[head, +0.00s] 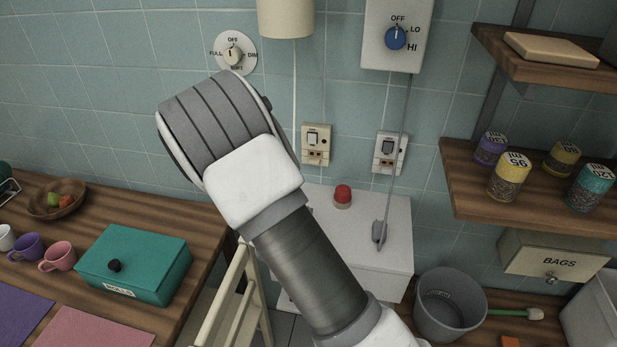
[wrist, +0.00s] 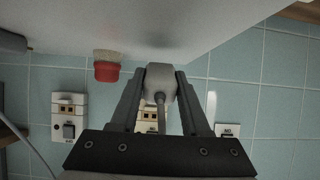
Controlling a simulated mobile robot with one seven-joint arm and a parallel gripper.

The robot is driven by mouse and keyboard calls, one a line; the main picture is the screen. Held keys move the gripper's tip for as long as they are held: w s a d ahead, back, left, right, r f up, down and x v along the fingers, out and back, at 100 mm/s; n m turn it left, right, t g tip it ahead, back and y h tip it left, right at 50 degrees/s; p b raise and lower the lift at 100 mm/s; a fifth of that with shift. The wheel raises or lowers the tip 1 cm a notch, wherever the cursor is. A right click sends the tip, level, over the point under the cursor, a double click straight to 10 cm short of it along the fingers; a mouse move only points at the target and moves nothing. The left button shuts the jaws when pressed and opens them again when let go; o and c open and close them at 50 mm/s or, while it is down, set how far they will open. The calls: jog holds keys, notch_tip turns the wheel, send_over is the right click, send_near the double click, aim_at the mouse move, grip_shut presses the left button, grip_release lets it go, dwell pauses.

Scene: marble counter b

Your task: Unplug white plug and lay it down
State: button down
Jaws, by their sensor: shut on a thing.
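In the wrist view, which hangs upside down, my gripper (wrist: 160,84) is shut on a pale plug (wrist: 158,78), with its cord (wrist: 160,108) running back between the fingers. The plug is close to the top of a white box (wrist: 235,30); whether it touches is not clear. A wall socket (wrist: 150,113) shows behind, partly covered by the fingers, and the plug appears apart from it. In the head view this socket (head: 316,146) has nothing in it, and my arm hides the gripper and the held plug.
A second socket (head: 390,152) is on the wall at right. A grey bin (head: 448,310) stands lower right, shelves above it. A teal box (head: 135,265) sits on the left counter.

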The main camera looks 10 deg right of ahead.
jog(key=shift+f+b, duration=1.1)
jog(key=shift+f, duration=0.15)
dwell(0.3)
jog(key=shift+c, duration=1.5)
grip_release()
jog(key=p+v, duration=0.2)
jog(key=v, duration=1.5)
notch_tip(320, 180, up, 13)
jog(key=s+a+n+g+y, duration=0.2)
jog(key=a+n+g+y, duration=0.1)
jog(key=y, duration=0.5)
jog(key=s+d+r+g+h, duration=0.1)
jog(key=s+d+r, duration=0.2)
jog(key=s+d, duration=0.3)
jog(key=s+d+r+n+g+h, duration=0.1)
jog(key=s+d+r+h, duration=0.1)
jog(key=s+d+r, duration=0.2)
jog(key=s+d, duration=0.3)
jog(key=s, duration=0.1)
jog(key=shift+g+h, duration=0.3)
